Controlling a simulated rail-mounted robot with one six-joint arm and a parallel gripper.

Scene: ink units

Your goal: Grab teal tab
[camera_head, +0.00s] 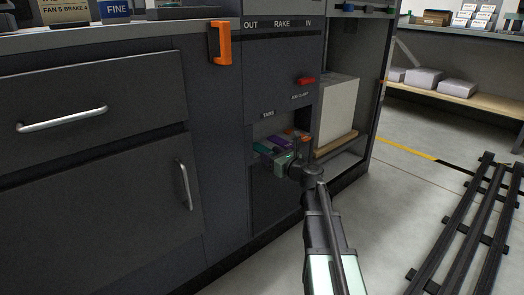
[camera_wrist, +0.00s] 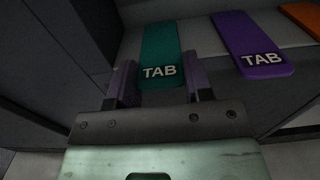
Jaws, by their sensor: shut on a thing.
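The teal tab (camera_wrist: 160,52) is a flat strip marked TAB in the wrist view, with its near end between the two fingers of my gripper (camera_wrist: 160,84). My gripper is shut on it. Its far end lies on a grey shelf inside the recess. In the head view the teal tab (camera_head: 262,148) shows at the left of the tab recess, and my gripper (camera_head: 285,160) reaches in at the recess front. The fingers are partly hidden by the wrist in the head view.
A purple tab (camera_wrist: 254,44) lies right of the teal one, and an orange tab (camera_wrist: 305,16) lies beyond it. A red lever (camera_head: 305,80) and an orange handle (camera_head: 220,43) are on the cabinet above. A pale block (camera_head: 338,108) stands right of the recess.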

